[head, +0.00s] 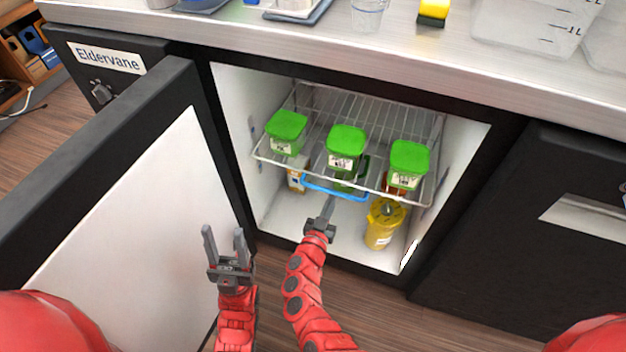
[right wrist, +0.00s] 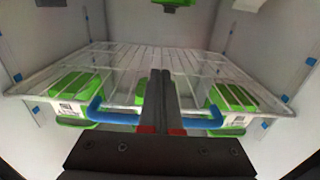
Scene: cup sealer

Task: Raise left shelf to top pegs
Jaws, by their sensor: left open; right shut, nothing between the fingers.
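The wire shelf (head: 380,114) spans the open fridge and looks roughly level. Three green-lidded tubs stand along its front: left (head: 287,133), middle (head: 346,147), right (head: 408,164). A blue bar (head: 338,190) runs along its front edge; it also shows in the right wrist view (right wrist: 111,116). My right gripper (head: 329,203) is shut and empty, its fingertips just below the bar in the head view. In the right wrist view its fingers cover the bar's middle; contact is unclear. Blue pegs (right wrist: 311,61) dot the side walls. My left gripper (head: 222,238) is open and empty outside, before the door.
A yellow jar (head: 384,224) stands on the fridge floor below the shelf at right. A carton (head: 297,178) and other items stand below it, partly hidden. The fridge door (head: 130,220) is swung open at left. The steel counter (head: 330,35) overhangs the opening.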

